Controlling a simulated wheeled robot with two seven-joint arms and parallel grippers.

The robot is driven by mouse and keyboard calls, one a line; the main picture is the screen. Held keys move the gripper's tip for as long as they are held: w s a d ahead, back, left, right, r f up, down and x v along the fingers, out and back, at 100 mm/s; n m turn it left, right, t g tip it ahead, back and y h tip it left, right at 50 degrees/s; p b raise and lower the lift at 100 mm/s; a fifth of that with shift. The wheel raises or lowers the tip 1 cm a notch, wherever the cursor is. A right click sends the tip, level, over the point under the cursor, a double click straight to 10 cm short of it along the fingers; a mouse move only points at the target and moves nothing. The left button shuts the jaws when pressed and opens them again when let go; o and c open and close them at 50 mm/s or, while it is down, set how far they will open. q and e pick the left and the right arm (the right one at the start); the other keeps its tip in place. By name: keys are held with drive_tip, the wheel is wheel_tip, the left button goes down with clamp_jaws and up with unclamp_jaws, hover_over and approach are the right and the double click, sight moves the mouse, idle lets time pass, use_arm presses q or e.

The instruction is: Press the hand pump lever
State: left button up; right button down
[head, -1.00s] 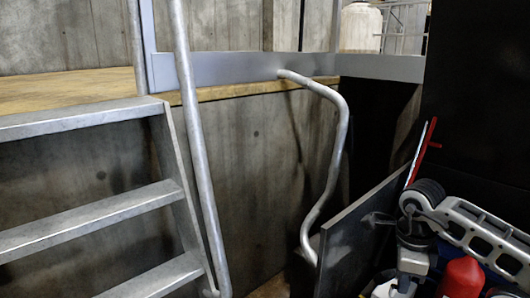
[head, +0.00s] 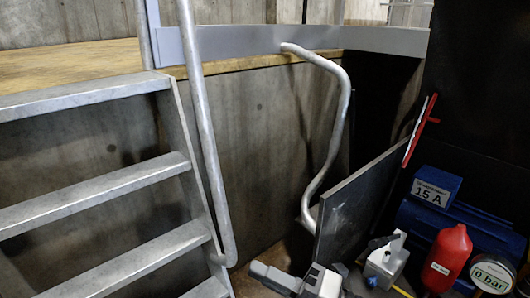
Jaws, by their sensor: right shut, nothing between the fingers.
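A thin red and white bar with a short red crosspiece (head: 420,130) stands tilted at the right against the dark wall. It looks like the pump lever, but I cannot tell for sure what it joins. My right gripper (head: 268,276) is at the bottom middle of the head view, left of and well below the bar and apart from it. It is shut and empty. A small whitish-grey unit (head: 386,263) and a red bottle (head: 450,258) stand below the bar. My left gripper is out of view.
A dark upright panel (head: 350,205) stands between the curved handrail (head: 336,130) and the bar. Metal steps (head: 100,190) fill the left. A blue motor with a 15 A box (head: 436,186) and a 0 bar gauge (head: 492,273) are at the lower right.

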drive_tip(key=s+d+f+m+t+h+p, duration=0.1)
drive_tip(key=d+f+m+t+h, duration=0.5)
drive_tip(key=m, duration=0.6)
drive_tip(key=d+f+m+t+h, duration=0.1)
drive_tip(key=d+f+m+h, duration=0.35)
drive_tip(key=m, duration=0.75)
use_arm(q)
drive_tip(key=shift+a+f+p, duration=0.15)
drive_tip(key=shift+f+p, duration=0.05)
drive_tip(key=shift+p, duration=0.15)
use_arm(e)
drive_tip(key=s+d+f+m+g+h, duration=0.3)
drive_tip(key=s+f+m+g+h, duration=0.1)
drive_tip(key=s, duration=0.5)
wheel_tip(320, 180, down, 3)
drive_tip(key=shift+r+m+g+h, duration=0.1)
drive_tip(key=shift+m+g+h, duration=0.2)
drive_tip(key=shift+m+h, duration=0.65)
drive_tip(key=shift+y, duration=0.3)
